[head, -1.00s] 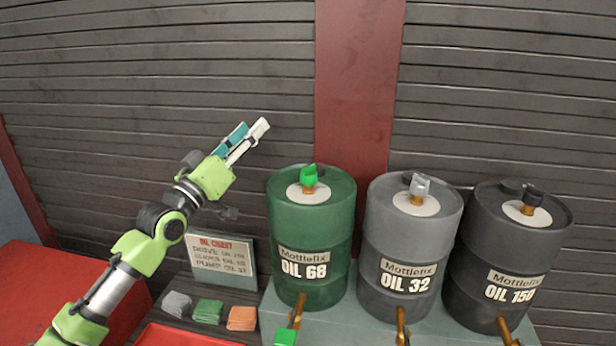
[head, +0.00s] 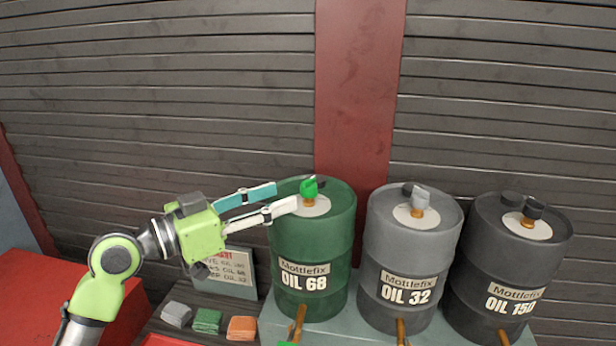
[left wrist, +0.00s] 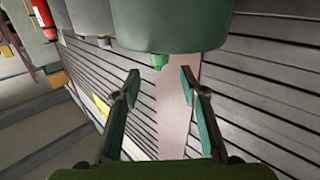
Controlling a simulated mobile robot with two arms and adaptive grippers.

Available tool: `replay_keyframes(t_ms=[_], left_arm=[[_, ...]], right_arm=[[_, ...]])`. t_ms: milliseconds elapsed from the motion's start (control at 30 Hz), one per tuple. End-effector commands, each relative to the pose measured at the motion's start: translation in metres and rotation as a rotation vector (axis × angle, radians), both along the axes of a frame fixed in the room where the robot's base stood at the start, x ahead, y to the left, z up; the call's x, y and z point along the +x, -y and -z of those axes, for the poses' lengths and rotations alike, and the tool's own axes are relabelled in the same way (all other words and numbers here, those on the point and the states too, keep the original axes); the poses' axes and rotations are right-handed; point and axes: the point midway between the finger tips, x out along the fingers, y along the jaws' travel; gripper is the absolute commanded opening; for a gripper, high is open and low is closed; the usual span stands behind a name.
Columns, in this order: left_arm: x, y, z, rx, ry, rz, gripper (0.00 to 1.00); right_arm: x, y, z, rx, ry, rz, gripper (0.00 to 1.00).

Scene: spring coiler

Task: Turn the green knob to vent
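The green knob (head: 309,188) sits on a brass stem in a white disc on top of the green OIL 68 drum (head: 312,248). My left gripper (head: 287,196) comes in from the left at about knob height. Its two fingers are spread apart, with the tips just short of the knob and nothing between them. In the left wrist view the open gripper (left wrist: 158,75) points at the green knob (left wrist: 158,61), which shows just beyond and between the fingertips, below the drum (left wrist: 170,25). My right gripper is not in view.
A grey OIL 32 drum (head: 412,255) and a black OIL 150 drum (head: 510,270) stand to the right, each with its own knob. Brass taps come off the drum fronts. A sign (head: 228,275) and folded cloths (head: 207,321) are below my left arm.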

Motion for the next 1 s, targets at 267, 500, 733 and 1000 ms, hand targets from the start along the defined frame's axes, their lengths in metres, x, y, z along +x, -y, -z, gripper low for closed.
replay_keyframes(t_ms=[267,500,733,1000], left_arm=[[0.033,0.046,-0.005,-0.004,-0.002,0.001,0.39],[0.047,0.064,-0.001,-0.001,0.0,-0.001,0.39],[0.049,0.065,0.0,-0.001,0.001,-0.002,0.39],[0.048,0.065,0.0,-0.001,0.001,-0.001,0.0]], right_arm=[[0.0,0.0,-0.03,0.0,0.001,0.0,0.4],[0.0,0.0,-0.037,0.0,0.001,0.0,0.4],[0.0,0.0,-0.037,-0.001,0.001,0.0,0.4],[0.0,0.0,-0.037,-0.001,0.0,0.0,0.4]])
